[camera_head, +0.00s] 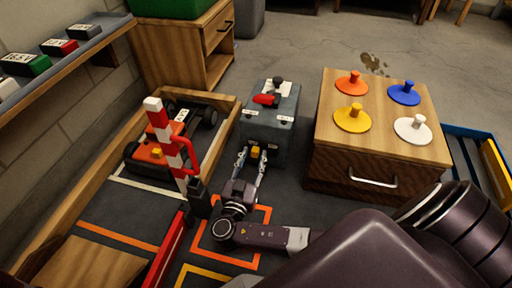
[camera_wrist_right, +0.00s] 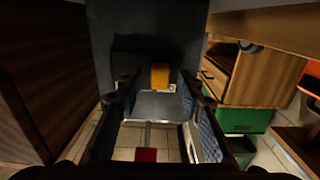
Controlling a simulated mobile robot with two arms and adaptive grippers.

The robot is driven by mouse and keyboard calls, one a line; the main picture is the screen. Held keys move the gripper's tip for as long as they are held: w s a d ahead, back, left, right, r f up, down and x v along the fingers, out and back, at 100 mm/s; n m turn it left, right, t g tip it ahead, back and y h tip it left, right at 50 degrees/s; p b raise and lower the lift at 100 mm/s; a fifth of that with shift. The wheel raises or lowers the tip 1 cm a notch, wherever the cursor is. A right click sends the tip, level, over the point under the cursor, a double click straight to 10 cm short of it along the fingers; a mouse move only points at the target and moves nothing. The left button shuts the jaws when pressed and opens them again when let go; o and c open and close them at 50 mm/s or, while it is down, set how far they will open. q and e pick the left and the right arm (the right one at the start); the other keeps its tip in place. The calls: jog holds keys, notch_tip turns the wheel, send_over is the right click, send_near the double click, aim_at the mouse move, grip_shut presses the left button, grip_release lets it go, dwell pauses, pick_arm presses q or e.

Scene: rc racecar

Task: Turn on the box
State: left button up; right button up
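The grey box (camera_head: 285,140) stands on the floor in the middle of the head view. A red lever (camera_head: 265,99), a black part and small white labels show on its top. A small yellow block-like part (camera_head: 255,152) shows at its near side; it also shows in the right wrist view (camera_wrist_right: 160,76). My right gripper (camera_head: 251,163) is open in front of that side, its fingers on either side of the yellow part. I cannot tell whether they touch it. In the wrist view the right gripper (camera_wrist_right: 162,100) has nothing clearly held. My left gripper is not in view.
A wooden cabinet (camera_head: 380,168) with coloured knobbed discs stands close on the right. A red-and-white barrier post (camera_head: 164,135) stands left, before an orange car (camera_head: 150,152) in a wood-edged bay. A wooden drawer unit (camera_head: 165,55) stands behind. Open floor lies beyond the box.

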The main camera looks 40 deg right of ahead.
jog(key=shift+w+d, duration=0.1)
jog(key=shift+w, duration=0.05)
jog(key=shift+c, duration=0.5)
grip_shut()
